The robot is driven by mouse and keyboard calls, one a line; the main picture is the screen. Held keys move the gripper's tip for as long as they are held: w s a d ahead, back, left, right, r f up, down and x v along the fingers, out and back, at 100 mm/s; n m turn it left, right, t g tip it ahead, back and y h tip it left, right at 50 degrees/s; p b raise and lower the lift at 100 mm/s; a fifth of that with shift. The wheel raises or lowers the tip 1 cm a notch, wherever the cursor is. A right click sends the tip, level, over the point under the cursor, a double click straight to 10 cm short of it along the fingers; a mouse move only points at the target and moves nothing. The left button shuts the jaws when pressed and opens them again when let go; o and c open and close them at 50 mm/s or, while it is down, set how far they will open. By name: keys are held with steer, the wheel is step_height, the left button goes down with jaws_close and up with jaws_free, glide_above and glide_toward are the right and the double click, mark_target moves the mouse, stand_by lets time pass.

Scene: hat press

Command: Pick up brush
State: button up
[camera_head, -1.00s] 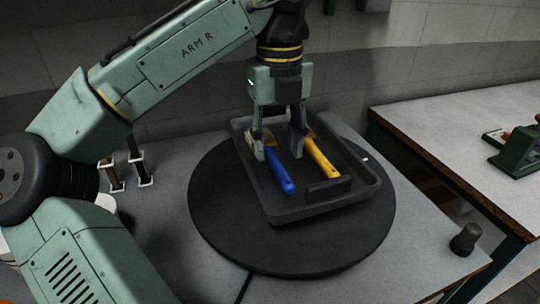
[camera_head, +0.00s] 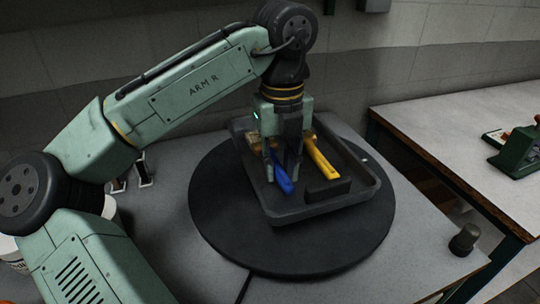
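A brush with a blue handle (camera_head: 286,185) and a brush with a yellow handle (camera_head: 322,162) lie side by side in the dark tray (camera_head: 364,197). The tray rests on a round black turntable (camera_head: 225,225). My gripper (camera_head: 281,176) points down into the tray. One finger is on each side of the blue handle. The fingers are close to the handle, but I cannot tell whether both touch it. The fingers hide part of the blue handle, and the gripper partly covers the head ends. The blue handle appears to lie low in the tray.
A small dark block (camera_head: 328,190) is in the tray near its front wall. A dark knob (camera_head: 465,239) stands at the table's right corner. A second table (camera_head: 470,140) with a green device (camera_head: 518,152) is on the right. The wall is close behind.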

jaws_close()
steer(key=shift+r, duration=0.1)
